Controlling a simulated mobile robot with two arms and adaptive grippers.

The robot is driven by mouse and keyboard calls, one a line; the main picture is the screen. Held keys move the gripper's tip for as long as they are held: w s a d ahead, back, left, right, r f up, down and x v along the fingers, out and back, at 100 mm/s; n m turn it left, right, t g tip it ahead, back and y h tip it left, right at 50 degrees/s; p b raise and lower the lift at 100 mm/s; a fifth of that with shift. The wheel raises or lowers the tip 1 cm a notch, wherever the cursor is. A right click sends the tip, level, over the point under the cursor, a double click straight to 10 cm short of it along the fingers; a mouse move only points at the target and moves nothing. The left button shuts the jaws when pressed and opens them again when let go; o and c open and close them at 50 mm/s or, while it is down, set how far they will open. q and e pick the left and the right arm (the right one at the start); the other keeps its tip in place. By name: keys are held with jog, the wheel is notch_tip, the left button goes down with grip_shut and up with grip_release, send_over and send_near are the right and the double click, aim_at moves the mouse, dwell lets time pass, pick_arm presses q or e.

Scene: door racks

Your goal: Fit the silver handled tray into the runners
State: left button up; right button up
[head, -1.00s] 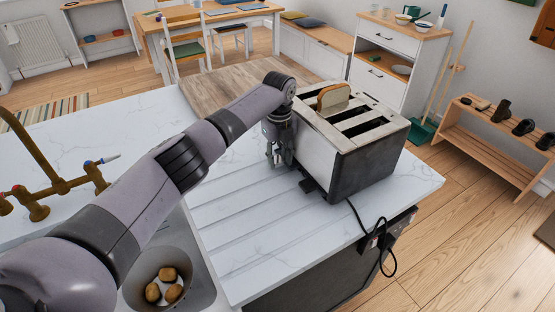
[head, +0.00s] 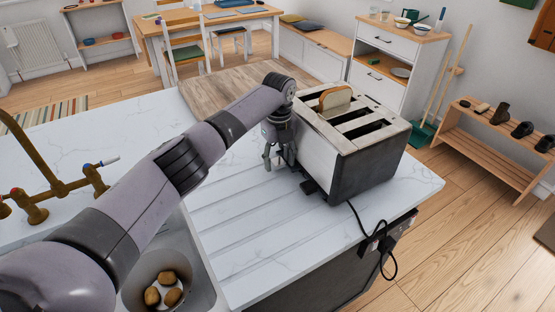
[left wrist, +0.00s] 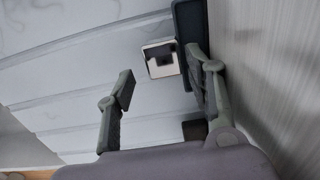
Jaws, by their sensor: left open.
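A small silver piece with a dark cutout (left wrist: 160,60), which looks like the tray's handle end, shows in the left wrist view beside the toaster's side wall. I cannot make out the tray or the runners in the head view; the rest of the tray is hidden. The silver and black toaster (head: 350,150) stands on the worktop with a bread slice (head: 335,97) in one slot. My left gripper (head: 275,164) is open at its left side, pointing down. In the left wrist view its fingers (left wrist: 160,78) are apart, with the silver piece between and beyond the fingertips.
The white grooved worktop (head: 235,220) is clear left of the toaster. A sink bowl with several potatoes (head: 166,278) and a brass tap (head: 50,190) are at the left. The toaster's black cable (head: 358,218) hangs over the front right edge.

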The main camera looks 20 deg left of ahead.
pick_arm(q)
notch_tip(320, 180, up, 12)
dwell(0.3)
jog(key=shift+f, duration=0.15)
